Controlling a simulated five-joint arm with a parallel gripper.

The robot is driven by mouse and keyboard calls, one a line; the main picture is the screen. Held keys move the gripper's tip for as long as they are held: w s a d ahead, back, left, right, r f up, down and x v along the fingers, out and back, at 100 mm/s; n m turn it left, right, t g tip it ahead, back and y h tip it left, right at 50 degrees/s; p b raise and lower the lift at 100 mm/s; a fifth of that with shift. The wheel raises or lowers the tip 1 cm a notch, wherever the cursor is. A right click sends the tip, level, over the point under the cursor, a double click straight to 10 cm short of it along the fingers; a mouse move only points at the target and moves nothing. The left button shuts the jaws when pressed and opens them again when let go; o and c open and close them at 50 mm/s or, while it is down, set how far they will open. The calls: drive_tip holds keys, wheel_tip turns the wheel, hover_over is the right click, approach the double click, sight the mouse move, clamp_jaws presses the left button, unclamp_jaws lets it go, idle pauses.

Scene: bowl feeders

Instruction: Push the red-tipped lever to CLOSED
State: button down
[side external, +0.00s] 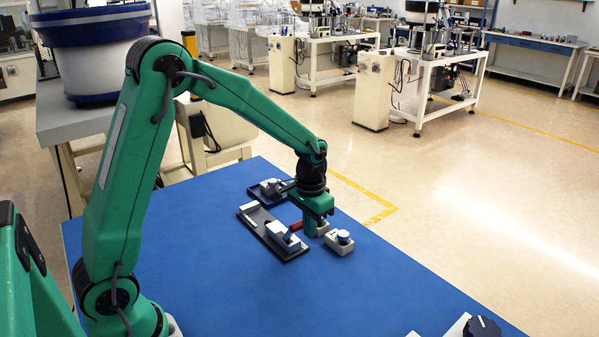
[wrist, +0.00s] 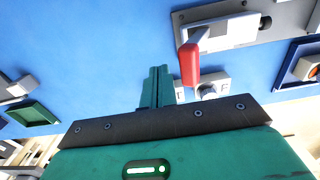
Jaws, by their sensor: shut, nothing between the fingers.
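The red-tipped lever (side external: 296,227) stands on a dark plate with light blocks (side external: 250,213) on the blue table. In the wrist view its red tip (wrist: 188,64) points toward my gripper, and its light block (wrist: 232,32) lies beyond, at the upper right. My gripper (side external: 309,230) is shut and empty, low over the table beside the red tip. In the wrist view the shut fingers (wrist: 158,72) are just left of the red tip, with what looks like a narrow gap. I cannot tell whether they touch. No CLOSED marking is readable.
A small light box with a round knob (side external: 341,241) stands close right of my gripper. Another dark-based fixture (side external: 266,188) sits behind the lever plate. A dark dial (side external: 482,327) is at the front right. Bare blue table (side external: 220,290) lies in front.

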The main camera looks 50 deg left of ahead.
sight(299, 221)
drive_tip(key=shift+f, duration=0.65)
drive_tip(key=shift+a, duration=0.4)
drive_tip(key=shift+s+a+f, duration=0.1)
drive_tip(key=shift+a+f, duration=0.1)
drive_tip(key=shift+a, duration=3)
drive_tip(key=shift+d+r, duration=0.2)
drive_tip(key=shift+d, duration=0.3)
drive_tip(key=shift+r, duration=0.1)
wheel_tip(299, 221, up, 8)
idle(0.6)
